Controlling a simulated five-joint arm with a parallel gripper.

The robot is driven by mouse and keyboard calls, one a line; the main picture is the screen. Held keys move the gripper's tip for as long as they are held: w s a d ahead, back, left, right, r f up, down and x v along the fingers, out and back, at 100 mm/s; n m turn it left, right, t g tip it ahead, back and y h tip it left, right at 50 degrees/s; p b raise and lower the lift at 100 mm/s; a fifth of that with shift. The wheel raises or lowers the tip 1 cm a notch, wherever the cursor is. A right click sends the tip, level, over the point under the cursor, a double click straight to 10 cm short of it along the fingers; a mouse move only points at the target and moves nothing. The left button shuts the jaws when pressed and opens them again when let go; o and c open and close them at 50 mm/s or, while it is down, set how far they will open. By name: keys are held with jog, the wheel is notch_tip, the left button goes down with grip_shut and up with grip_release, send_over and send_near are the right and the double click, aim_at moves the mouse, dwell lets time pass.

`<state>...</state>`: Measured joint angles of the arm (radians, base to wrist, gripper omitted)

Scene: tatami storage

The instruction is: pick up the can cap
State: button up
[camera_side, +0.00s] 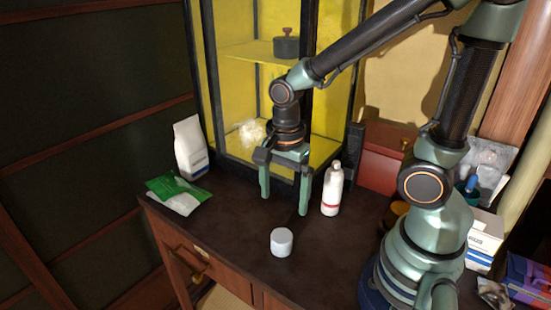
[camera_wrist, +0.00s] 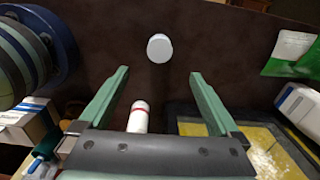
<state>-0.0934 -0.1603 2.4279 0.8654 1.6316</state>
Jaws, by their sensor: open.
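The can cap is a small pale grey-white cylinder (camera_side: 281,242) on the dark desktop near its front edge. In the wrist view the can cap (camera_wrist: 160,48) shows at the upper middle, beyond the fingertips and between their lines. My gripper (camera_side: 284,203) is open and empty, fingers pointing down. It is behind the can cap and apart from it. In the wrist view my gripper's two green fingers (camera_wrist: 160,73) are spread wide.
A white bottle with a red band (camera_side: 332,190) stands right of my gripper. A yellow-lined cabinet (camera_side: 227,150) stands behind. A white bag (camera_side: 190,147) and a green-and-white packet (camera_side: 178,194) are at left. The desktop around the cap is clear.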

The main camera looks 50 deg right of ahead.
send_over(282, 236)
jog(key=f, duration=0.6)
jog(key=shift+d+f, duration=0.1)
jog(key=shift+d, duration=0.15)
jog(key=shift+a+f, duration=0.2)
jog(key=shift+f, duration=2.85)
jog(key=shift+c, duration=0.3)
jog(key=c, duration=1.3)
jog(key=shift+c, duration=0.2)
jog(key=shift+r, duration=0.15)
